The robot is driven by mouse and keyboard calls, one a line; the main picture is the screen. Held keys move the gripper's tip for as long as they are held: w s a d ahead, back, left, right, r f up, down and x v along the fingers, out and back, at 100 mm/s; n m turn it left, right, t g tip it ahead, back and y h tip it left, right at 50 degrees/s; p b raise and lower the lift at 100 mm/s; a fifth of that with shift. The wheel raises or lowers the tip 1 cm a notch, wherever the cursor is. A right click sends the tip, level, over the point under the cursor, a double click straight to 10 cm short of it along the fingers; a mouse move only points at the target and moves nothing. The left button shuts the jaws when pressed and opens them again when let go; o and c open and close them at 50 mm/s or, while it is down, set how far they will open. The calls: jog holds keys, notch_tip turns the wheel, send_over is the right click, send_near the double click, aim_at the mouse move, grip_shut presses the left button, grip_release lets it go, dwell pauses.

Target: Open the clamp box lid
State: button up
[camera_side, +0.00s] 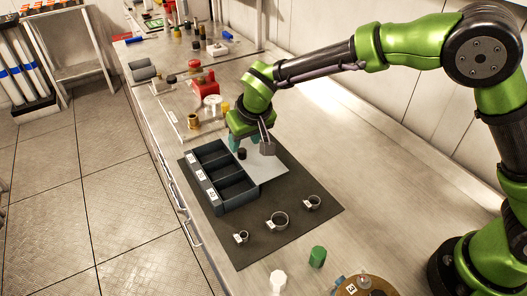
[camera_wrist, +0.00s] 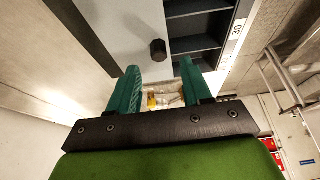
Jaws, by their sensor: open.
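The clamp box (camera_side: 222,208) is a dark tray with three compartments and white labels, on the dark mat. Its compartments show open and look empty; the box is also at the top of the wrist view (camera_wrist: 237,32). The lid (camera_side: 268,170) is a pale grey plate to the right of the box, level with its top edge, with a black knob (camera_side: 242,154). In the wrist view the lid (camera_wrist: 125,25) and knob (camera_wrist: 158,50) show clearly. My gripper (camera_wrist: 160,68) is open and empty, its teal fingers either side of the knob's line; contact cannot be told.
Three metal clamps lie on the mat: a small one (camera_side: 241,237), a larger one (camera_side: 278,220) and another (camera_side: 312,202). A green cap (camera_side: 317,256) and a white fitting (camera_side: 278,281) stand in front. Fittings and a red device (camera_side: 203,84) crowd the bench behind. The right bench is clear.

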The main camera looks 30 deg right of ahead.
jog(key=v, duration=1.2)
jog(key=shift+r, duration=0.1)
jog(key=s+d+r+m+t+y, duration=0.1)
jog(key=s+d+m, duration=0.1)
jog(key=s+d, duration=0.8)
jog(key=s+d+r+m+t+y, duration=0.1)
jog(key=s+d+r+m, duration=0.1)
jog(key=s+d, duration=0.8)
jog(key=shift+s+d+t, duration=0.2)
jog(key=shift+s+t, duration=0.1)
jog(key=shift+s, duration=0.3)
jog(key=shift+o, duration=0.3)
